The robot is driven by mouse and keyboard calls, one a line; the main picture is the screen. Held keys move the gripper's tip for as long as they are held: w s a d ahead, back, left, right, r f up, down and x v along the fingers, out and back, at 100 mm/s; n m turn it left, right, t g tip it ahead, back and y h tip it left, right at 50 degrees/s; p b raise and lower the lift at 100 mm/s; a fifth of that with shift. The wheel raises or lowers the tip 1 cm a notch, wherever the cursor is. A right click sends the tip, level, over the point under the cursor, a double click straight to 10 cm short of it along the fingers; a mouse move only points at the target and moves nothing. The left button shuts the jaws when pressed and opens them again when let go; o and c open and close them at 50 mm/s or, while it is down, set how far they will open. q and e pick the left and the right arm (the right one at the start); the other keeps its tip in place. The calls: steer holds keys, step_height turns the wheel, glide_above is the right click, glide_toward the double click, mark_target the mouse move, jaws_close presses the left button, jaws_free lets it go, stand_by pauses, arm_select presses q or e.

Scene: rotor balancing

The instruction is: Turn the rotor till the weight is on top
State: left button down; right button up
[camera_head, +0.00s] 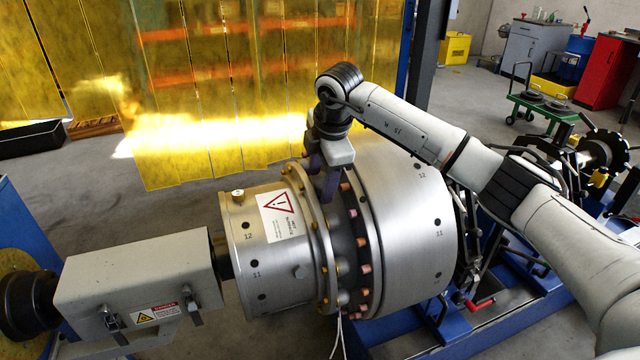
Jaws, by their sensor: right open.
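The rotor (408,230) is a large silver drum lying on its side, with a narrower drum (290,288) at its left end and numbered holes around both. A small brass piece (238,196), which looks like the weight, sits on the upper left edge of the narrow drum. A grey plug (299,271) is on the side facing me. My right gripper (326,186) is open, pointing down at the top of the flange between the drums, by its ring of bolts. I cannot tell whether its dark fingers touch the rotor. My left gripper is out of view.
A grey guarded housing (140,285) with latches joins the rotor's left end. A yellow strip curtain (220,90) hangs behind. A blue frame (500,325) lies at the lower right. A green cart (540,105) and cabinets stand far back right.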

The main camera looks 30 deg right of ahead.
steer(key=v, duration=0.9)
steer(key=shift+b, duration=0.35)
steer(key=shift+f, duration=0.1)
